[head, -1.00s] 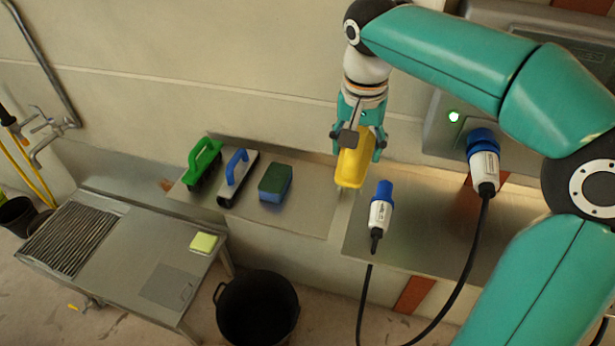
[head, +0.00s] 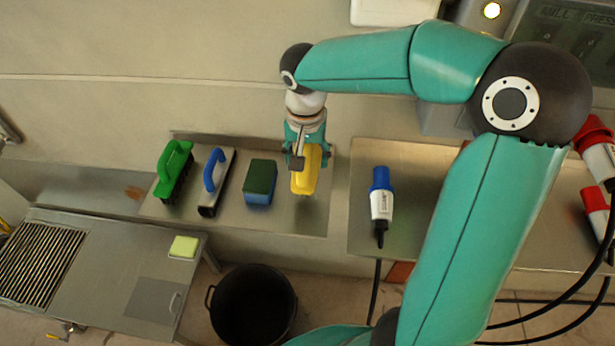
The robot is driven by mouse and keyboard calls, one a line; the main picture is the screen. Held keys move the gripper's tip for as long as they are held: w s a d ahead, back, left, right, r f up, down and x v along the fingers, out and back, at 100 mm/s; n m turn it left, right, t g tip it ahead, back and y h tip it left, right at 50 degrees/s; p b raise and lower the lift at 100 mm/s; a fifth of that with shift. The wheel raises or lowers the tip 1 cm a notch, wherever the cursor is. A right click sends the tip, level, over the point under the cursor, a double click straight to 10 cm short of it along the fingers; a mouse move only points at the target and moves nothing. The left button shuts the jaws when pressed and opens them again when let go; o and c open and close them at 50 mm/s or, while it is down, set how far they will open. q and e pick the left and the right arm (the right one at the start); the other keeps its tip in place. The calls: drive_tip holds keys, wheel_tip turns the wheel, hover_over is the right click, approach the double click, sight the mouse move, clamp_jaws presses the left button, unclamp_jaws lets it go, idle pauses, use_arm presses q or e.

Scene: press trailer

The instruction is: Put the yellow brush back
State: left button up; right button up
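The yellow brush (head: 306,176) is at the right end of the metal shelf (head: 275,219), with its bristle end pointing down. My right gripper (head: 308,160), on the arm that comes in from the right, is shut on it from above. The gripper hides part of the brush. I cannot tell whether the bristles touch the shelf. Left of it on the shelf stand a green-and-blue sponge (head: 260,182), a blue-handled brush (head: 215,180) and a green brush (head: 174,170). My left gripper is not in view.
A second metal shelf (head: 408,160) to the right carries a blue-and-white plug (head: 381,205). Red-and-white connectors (head: 597,150) with cables are at the far right. Below left are a sink table (head: 100,270) with a yellow sponge (head: 184,246) and a black bucket (head: 252,305).

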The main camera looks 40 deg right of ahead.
sight(306, 149)
wheel_tip(306, 149, down, 7)
drive_tip(key=shift+f, duration=0.2)
drive_tip(key=shift+s, duration=0.1)
drive_tip(key=o, duration=1.1)
drive_tip(key=shift+r, duration=0.2)
drive_tip(key=r, duration=0.7)
drive_tip(key=a+r, duration=0.1)
drive_tip(key=r, duration=0.3)
drive_tip(key=shift+s+a+r, duration=0.1)
drive_tip(key=shift+s+r, duration=0.2)
drive_tip(key=shift+s, duration=0.1)
drive_tip(key=shift+r, duration=0.1)
